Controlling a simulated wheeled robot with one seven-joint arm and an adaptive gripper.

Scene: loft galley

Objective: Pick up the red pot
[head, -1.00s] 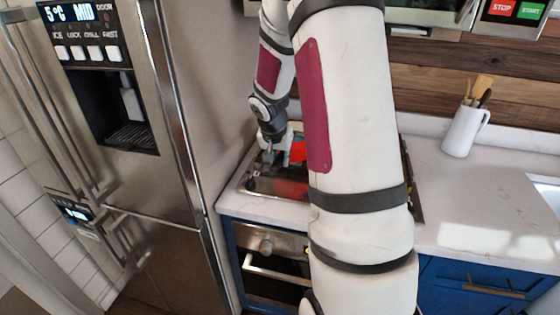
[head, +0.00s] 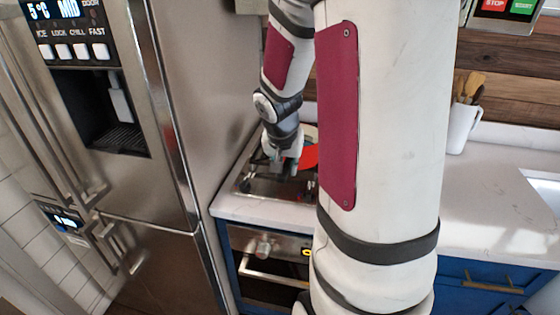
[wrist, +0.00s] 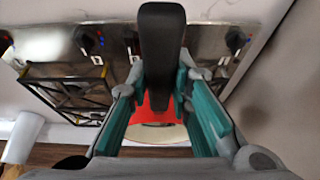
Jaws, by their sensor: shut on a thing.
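The red pot (head: 309,158) is over the cooktop (head: 255,187) in the head view, largely hidden behind my arm and gripper. My gripper (head: 281,161) is at its left side. In the wrist view the pot's red body (wrist: 150,122) shows beyond the fingers, with a cream round surface behind it. Its black handle (wrist: 162,45) runs between the two teal-lined fingers of my gripper (wrist: 161,92), which is shut on it. I cannot tell whether the pot's base touches the cooktop.
A steel fridge (head: 175,130) stands close on the left. A white jug of wooden utensils (head: 462,128) is on the counter (head: 480,190) at the right, with bare counter in front. The wrist view shows a black burner grate (wrist: 65,88). An oven (head: 265,260) is below.

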